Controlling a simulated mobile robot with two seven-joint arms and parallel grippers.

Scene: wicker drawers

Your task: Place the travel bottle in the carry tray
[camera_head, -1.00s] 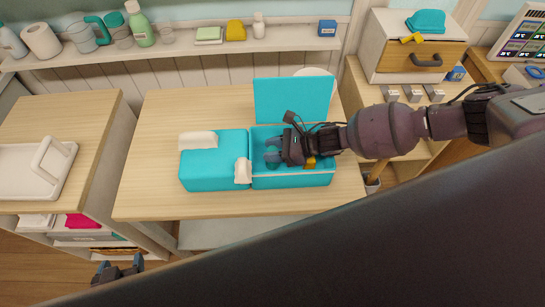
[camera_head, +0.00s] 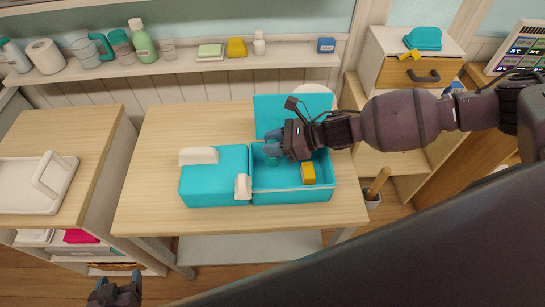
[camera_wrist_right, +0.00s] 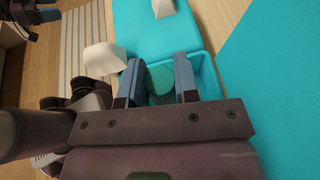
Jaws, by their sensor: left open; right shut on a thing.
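The carry tray (camera_head: 25,203) is white with a raised handle and lies on the left wooden counter. The travel bottle, a rounded green-teal thing (camera_wrist_right: 160,78), is between the fingers of my right gripper (camera_head: 272,150). My right gripper is shut on it, inside the right half of the open teal case (camera_head: 290,197); the fingers show in the right wrist view (camera_wrist_right: 160,82). The bottle's lower part is hidden. My left gripper (camera_head: 118,288) is open and empty, low at the left, apart from everything.
A yellow block (camera_head: 308,174) lies in the case beside my right gripper. The case's teal lid (camera_head: 275,112) stands up behind it. The wooden table (camera_head: 155,150) is clear left of the case. A shelf (camera_head: 200,62) at the back holds bottles, cups and blocks.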

